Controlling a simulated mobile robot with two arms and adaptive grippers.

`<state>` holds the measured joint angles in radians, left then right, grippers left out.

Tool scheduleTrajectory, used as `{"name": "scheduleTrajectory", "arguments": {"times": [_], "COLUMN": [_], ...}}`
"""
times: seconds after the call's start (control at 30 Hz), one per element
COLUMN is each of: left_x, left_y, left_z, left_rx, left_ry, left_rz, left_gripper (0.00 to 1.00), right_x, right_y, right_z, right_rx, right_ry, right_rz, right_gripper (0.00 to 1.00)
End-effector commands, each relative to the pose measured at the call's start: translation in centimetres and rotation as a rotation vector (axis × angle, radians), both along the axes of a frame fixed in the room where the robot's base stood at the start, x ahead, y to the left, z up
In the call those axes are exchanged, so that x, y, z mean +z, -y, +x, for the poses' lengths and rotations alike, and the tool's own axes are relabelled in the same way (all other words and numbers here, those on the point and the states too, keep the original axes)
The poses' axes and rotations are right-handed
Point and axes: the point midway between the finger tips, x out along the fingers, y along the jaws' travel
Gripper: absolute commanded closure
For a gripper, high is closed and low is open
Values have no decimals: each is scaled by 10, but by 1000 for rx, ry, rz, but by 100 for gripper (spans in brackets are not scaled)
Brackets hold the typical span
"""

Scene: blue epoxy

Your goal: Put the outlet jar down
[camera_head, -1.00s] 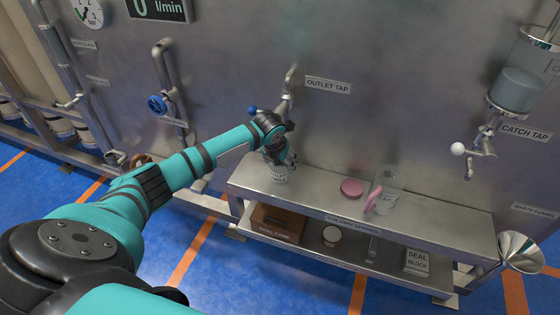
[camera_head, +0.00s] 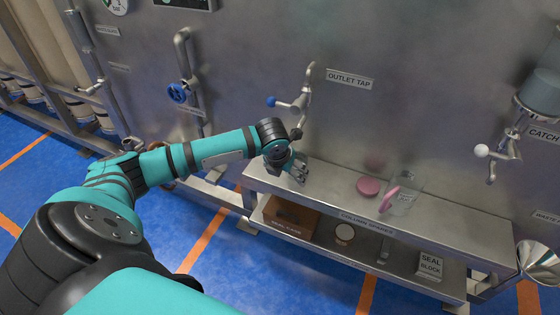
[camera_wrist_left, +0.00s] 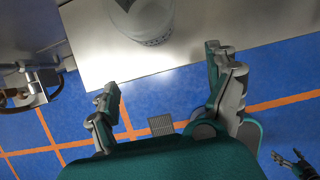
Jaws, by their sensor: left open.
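The outlet jar (camera_wrist_left: 150,22) is a clear, pale jar with a dark label mark. In the left wrist view it stands at the top on the metal bench top (camera_wrist_left: 100,50), near the bench edge. My left gripper (camera_wrist_left: 160,72) is open, its fingers spread wide, with the jar just beyond the fingertips and no visible contact. In the head view the left gripper (camera_head: 299,172) is over the left end of the bench, below the outlet tap (camera_head: 300,103), and hides most or all of the jar. A dark gripper, seemingly my right one (camera_wrist_left: 294,160), shows small at lower right; its jaw state is unclear.
A pink disc (camera_head: 368,186) and a clear jar (camera_head: 405,197) with a pink part in front lie to the right on the bench. The lower shelf holds a brown box (camera_head: 290,215) and a seal block (camera_head: 430,264). A funnel (camera_head: 538,257) is at far right.

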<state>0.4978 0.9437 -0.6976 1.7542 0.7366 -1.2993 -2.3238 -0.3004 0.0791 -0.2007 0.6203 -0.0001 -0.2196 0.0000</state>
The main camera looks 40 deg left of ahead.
Motion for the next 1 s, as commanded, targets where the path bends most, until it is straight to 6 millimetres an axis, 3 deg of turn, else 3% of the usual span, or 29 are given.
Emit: {"name": "scheduleTrajectory", "arguments": {"times": [0.1,0.3,0.87,1.0], "left_x": [-2,0,0,-7], "left_y": [4,9,10,25], "left_z": [-22,-39,-41,-47], "left_rx": [-2,-1,1,36], "left_ry": [-2,0,0,0], "left_rz": [3,0,0,-38], "left_gripper": [12,12,12,12], "right_x": [-4,-5,-5,-5], "right_y": [1,2,2,2], "right_z": [0,0,0,0], "right_rx": [0,0,-1,-1], "right_ry": [0,1,0,0], "right_rz": [-1,-3,-3,-3], "right_gripper": [8,8,8,8]}}
